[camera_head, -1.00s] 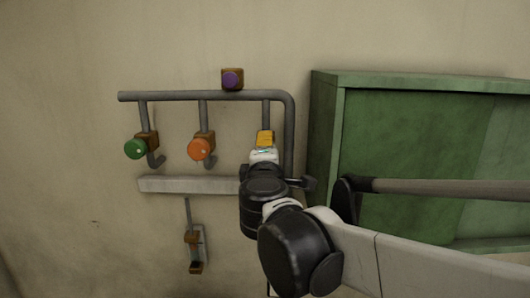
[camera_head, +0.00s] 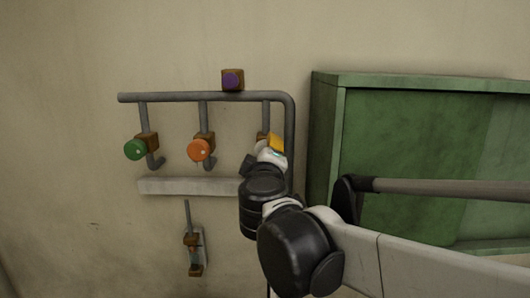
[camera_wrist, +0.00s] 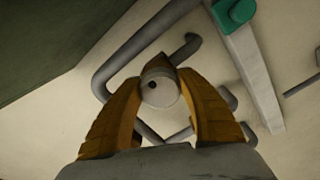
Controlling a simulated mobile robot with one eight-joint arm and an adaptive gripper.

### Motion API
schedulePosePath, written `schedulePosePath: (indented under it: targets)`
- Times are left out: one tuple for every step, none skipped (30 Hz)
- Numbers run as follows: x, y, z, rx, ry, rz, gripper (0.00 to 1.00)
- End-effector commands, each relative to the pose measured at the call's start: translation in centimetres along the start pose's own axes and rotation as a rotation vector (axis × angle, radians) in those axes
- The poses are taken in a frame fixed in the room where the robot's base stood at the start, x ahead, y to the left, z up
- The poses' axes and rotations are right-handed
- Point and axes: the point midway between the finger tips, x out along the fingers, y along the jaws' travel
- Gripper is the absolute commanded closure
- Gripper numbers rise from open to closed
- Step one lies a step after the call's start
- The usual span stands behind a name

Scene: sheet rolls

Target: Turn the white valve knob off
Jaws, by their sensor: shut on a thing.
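The white valve knob (camera_wrist: 162,92) is a round cap with a small dark dot left of its middle, between my two yellow fingers in the wrist view. My gripper (camera_wrist: 157,80) is shut on this knob, one finger on each side. In the head view my gripper (camera_head: 274,144) is at the rightmost valve of the wall pipe and looks turned. My wrist and fingers hide most of the knob there; part of its brown valve body (camera_head: 262,136) shows beside the fingers.
A green knob (camera_head: 134,149) and an orange knob (camera_head: 201,149) sit on valves to the left, a purple knob (camera_head: 232,79) above the grey pipe (camera_head: 190,96). A pale ledge (camera_head: 180,186) runs below. A green cabinet (camera_head: 420,150) stands close on the right.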

Motion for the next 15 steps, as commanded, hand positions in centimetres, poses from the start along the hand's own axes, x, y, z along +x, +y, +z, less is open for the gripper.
schedulePosePath:
  targets:
    - [0.03, 0.06, -0.03, 0.001, 0.000, 0.001, 0.85]
    - [0.03, 0.06, -0.03, 0.002, 0.000, 0.001, 0.85]
    - [0.03, 0.06, -0.03, 0.003, 0.000, 0.001, 0.85]
    - [0.03, 0.06, -0.03, 0.003, 0.000, 0.001, 0.86]
    - [0.03, 0.06, -0.02, 0.003, 0.000, 0.001, 0.86]
    - [0.03, 0.06, -0.02, 0.002, 0.000, 0.001, 0.86]
    - [0.03, 0.06, -0.02, 0.002, 0.000, 0.001, 0.86]
    - [0.03, 0.06, -0.02, 0.002, 0.000, 0.001, 0.86]
    - [0.03, 0.06, -0.02, 0.002, 0.000, 0.001, 0.86]
    - [0.03, 0.06, -0.02, 0.002, 0.000, 0.001, 0.86]
    - [0.03, 0.06, -0.02, 0.002, 0.000, 0.001, 0.86]
    - [0.03, 0.06, -0.02, 0.002, 0.000, 0.001, 0.46]
    - [0.03, 0.06, -0.01, 0.002, 0.000, 0.001, 0.37]
    - [0.03, 0.05, -0.01, 0.002, 0.000, 0.001, 0.32]
    - [0.02, 0.05, -0.01, 0.002, 0.000, 0.000, 0.32]
